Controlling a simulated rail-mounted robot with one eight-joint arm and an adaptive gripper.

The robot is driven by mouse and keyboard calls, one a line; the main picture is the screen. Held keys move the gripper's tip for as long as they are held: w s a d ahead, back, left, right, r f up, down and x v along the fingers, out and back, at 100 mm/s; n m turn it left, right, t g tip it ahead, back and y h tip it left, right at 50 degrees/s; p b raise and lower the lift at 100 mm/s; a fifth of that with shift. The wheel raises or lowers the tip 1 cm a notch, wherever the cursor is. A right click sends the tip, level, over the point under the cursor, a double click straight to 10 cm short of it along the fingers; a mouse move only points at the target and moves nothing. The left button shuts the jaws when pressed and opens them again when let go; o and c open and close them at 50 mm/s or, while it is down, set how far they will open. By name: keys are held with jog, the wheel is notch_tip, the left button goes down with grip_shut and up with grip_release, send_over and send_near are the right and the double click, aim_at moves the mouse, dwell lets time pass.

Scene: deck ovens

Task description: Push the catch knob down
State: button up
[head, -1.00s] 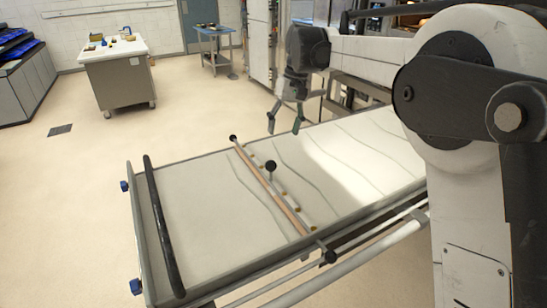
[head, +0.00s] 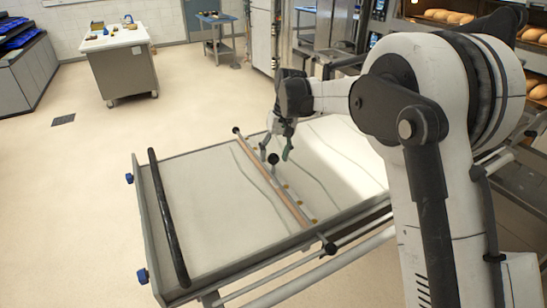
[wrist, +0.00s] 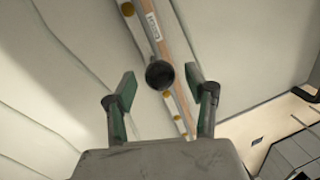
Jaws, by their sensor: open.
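The catch knob (head: 273,158) is a black ball standing up at the middle of a metal and wood crossbar (head: 292,206) on the pale cloth-topped loader. In the wrist view the knob (wrist: 159,74) shows between and beyond my fingertips. My gripper (head: 276,150) is open and empty, pointing down over the crossbar near the knob. In the wrist view its two green-padded fingers (wrist: 160,88) stand apart on either side of the knob. I cannot tell whether either finger touches it.
Black end knobs (head: 330,248) sit at the crossbar's ends. A dark bar (head: 168,218) runs across the left end of the loader (head: 205,190). Racks with bread loaves (head: 450,17) stand at the back right. A white-topped cart (head: 122,65) is away at the back left, with open floor between.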

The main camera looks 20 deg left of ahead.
jog(key=shift+s+a+f, duration=0.1)
jog(key=shift+a+f, duration=0.05)
jog(key=shift+f, duration=0.7)
grip_shut()
